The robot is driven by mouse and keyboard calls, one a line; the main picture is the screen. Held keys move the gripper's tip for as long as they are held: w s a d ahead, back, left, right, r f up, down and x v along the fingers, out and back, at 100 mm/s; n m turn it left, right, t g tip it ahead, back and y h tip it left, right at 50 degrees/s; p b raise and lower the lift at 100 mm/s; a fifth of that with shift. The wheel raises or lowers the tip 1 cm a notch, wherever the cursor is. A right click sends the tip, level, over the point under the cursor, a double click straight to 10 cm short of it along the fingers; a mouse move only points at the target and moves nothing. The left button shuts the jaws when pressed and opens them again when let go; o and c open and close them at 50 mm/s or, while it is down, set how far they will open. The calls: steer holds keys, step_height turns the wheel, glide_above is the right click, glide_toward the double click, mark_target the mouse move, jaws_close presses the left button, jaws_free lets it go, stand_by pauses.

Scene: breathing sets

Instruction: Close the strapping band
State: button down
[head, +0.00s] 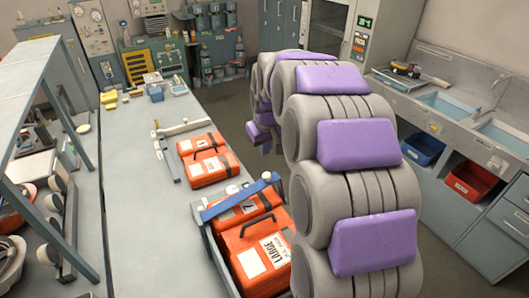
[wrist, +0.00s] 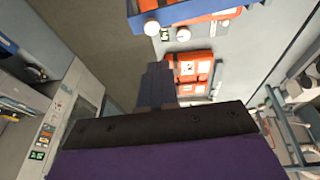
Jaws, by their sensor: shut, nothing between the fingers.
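Two orange cases lie on the bench in the head view. In the wrist view, the far case (wrist: 190,68) is just beyond my gripper (wrist: 158,72), and the blue band (wrist: 182,12) is at the top. My gripper is shut and empty, apart from both cases. In the head view it is mostly hidden behind my arm.
The grey bench (head: 135,215) has clear surface left of the cases. A shelf frame (head: 50,110) stands along its left side. Small items and bottles are at the far end. A sink counter with a blue bin (head: 422,147) and a red bin (head: 470,185) is at right.

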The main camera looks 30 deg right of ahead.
glide_above(272, 180)
steer(key=a, duration=0.2)
step_height(272, 180, down, 10)
steer(key=shift+a+f, duration=0.15)
steer(key=shift+f, duration=0.65)
steer(key=shift+d+f, duration=0.3)
steer(key=shift+f, duration=0.3)
steer(key=shift+y, duration=0.7)
steer(key=f, duration=0.1)
steer(key=d+f, duration=0.1)
steer(key=f, duration=0.1)
steer(key=f+b, duration=0.1)
steer(key=shift+d+f, duration=0.25)
steer(key=shift+d, duration=0.1)
steer(key=shift+s+f, duration=0.1)
steer(key=shift+f, duration=0.05)
